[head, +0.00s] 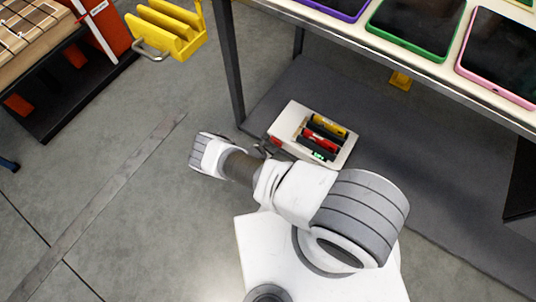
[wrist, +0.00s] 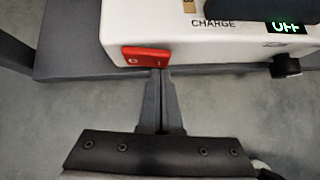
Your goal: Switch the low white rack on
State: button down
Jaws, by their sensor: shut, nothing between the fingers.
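The low white rack (head: 348,150) sits on the grey lower shelf under the table, with red, yellow and dark items in its slots. In the wrist view the rack's white body (wrist: 230,45) reads CHARGE, and a small green display (wrist: 288,27) reads OFF. A red rocker switch (wrist: 145,58) marked O and I is on its near edge; it also shows in the head view (head: 276,141). My gripper (wrist: 159,73) is shut and empty, its fingertips at the switch's lower edge, below the I side. I cannot tell whether they touch it.
Several tablets in coloured frames (head: 415,25) lie on the table above the rack. A dark table leg (head: 231,65) stands left of the rack. A yellow holder (head: 165,28) and a wooden-topped unit (head: 35,35) are at upper left.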

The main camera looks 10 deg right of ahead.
jog(key=shift+w+d, duration=0.15)
jog(key=shift+d, duration=0.05)
jog(key=shift+w+d, duration=0.1)
jog(key=shift+d, duration=0.3)
jog(key=shift+w+a, duration=0.1)
jog(key=shift+a, duration=0.05)
jog(key=shift+w+a, duration=0.3)
jog(key=shift+a, duration=0.3)
jog(key=shift+s+a, duration=0.15)
